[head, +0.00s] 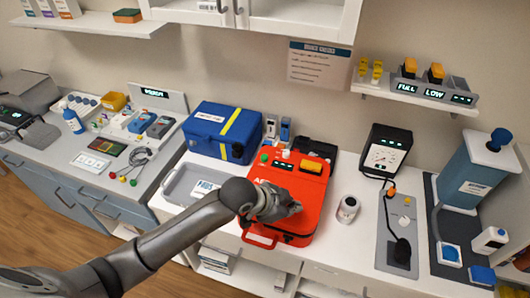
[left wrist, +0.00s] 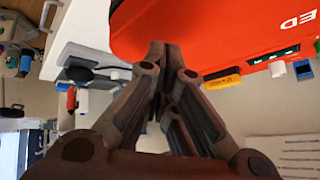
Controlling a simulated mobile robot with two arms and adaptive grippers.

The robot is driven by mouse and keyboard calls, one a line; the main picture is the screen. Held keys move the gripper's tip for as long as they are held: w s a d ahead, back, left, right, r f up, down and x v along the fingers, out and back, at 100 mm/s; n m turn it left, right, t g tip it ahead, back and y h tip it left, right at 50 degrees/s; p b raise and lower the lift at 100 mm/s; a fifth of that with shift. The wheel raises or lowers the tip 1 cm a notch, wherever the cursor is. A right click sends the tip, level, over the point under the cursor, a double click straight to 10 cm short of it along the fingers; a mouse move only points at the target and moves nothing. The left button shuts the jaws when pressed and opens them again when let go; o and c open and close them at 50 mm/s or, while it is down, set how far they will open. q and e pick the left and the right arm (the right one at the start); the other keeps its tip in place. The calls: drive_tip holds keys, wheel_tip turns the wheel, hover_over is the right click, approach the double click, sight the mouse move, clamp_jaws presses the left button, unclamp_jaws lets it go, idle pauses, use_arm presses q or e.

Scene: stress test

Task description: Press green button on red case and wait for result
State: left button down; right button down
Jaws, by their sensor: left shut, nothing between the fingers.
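The red case (head: 315,200) lies on the white counter in the middle of the head view, its handle toward me. A small round green button (head: 264,157) shows near its far left corner. My left gripper (head: 297,208) is shut and empty, over the front half of the case, nearer to me than the button. In the left wrist view the shut fingers (left wrist: 164,48) point at the edge of the red case (left wrist: 210,35); I cannot tell whether they touch it. My right gripper is not in view.
A blue case (head: 215,130) with a yellow stripe stands behind left. A grey tray (head: 185,187) lies left of the red case. A white bottle (head: 347,209) and a black gauge device (head: 385,152) stand to its right. Wall cabinets (head: 300,18) hang above.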

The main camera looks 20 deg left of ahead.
use_arm(q)
drive_tip(key=w+a+r, duration=0.1)
drive_tip(key=w, duration=0.2)
drive_tip(key=w+a+r+m, duration=0.1)
drive_tip(key=w, duration=0.2)
drive_tip(key=w+a+r+m+t, duration=0.1)
drive_tip(key=w, duration=0.2)
drive_tip(key=shift+w+a+r, duration=0.2)
drive_tip(key=shift+w+a, duration=0.2)
wheel_tip(320, 180, up, 6)
drive_tip(key=t+y, duration=0.1)
hover_over(267, 158)
drive_tip(key=shift+r, duration=0.2)
drive_tip(key=shift+f, duration=0.15)
wheel_tip(267, 158, down, 7)
drive_tip(key=b, duration=0.7)
drive_tip(key=shift+s, duration=0.1)
drive_tip(key=shift+f+b, duration=0.3)
drive_tip(key=shift+f, duration=0.5)
